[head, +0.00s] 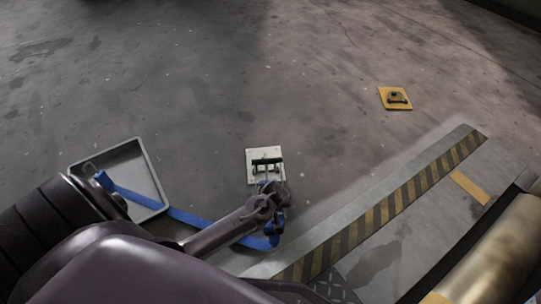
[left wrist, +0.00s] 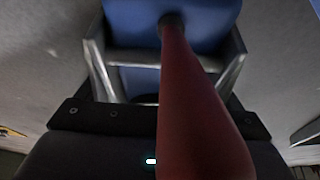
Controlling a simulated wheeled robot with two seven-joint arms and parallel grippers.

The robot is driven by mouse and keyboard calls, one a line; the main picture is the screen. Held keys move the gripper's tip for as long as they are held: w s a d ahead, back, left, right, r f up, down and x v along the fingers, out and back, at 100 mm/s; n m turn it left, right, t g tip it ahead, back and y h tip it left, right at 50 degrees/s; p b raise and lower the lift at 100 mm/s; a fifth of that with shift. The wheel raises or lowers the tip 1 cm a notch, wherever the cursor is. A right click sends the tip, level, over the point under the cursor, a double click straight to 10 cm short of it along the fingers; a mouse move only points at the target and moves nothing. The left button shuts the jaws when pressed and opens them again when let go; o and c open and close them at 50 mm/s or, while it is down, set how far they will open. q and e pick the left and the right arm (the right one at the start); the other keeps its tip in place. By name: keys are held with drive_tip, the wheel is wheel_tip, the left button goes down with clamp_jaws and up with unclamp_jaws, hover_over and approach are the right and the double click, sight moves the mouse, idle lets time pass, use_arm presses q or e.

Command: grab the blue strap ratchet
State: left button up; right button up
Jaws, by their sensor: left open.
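The blue strap (head: 190,217) runs from the grey tray to blue ratchet parts (head: 273,240) beside the cream floor plate. My left arm comes in from the lower left. Its gripper (head: 268,205) appears to be at the ratchet, with the small dark parts overlapping there. In the left wrist view a broad blue surface (left wrist: 205,30) lies close ahead, between silver side pieces, and a dark red rod (left wrist: 185,95) crosses the middle. The left gripper is open; contact with the ratchet cannot be told. My right gripper is not in view.
The grey tray (head: 152,203) lies at the left. The cream plate (head: 251,169) bears a dark fitting. A yellow plate (head: 398,106) lies farther back. A metal edge with black-and-yellow stripes (head: 385,212) and a gold roller (head: 490,262) fill the lower right. Floor behind is clear.

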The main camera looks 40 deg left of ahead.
use_arm(q)
drive_tip(key=shift+w+a+f, duration=0.1)
drive_tip(key=shift+f, duration=0.35)
drive_tip(key=shift+r, duration=0.15)
drive_tip(key=shift+c, duration=0.5)
drive_tip(key=c, duration=1.4)
drive_tip(key=shift+w, duration=0.1)
drive_tip(key=c, duration=0.3)
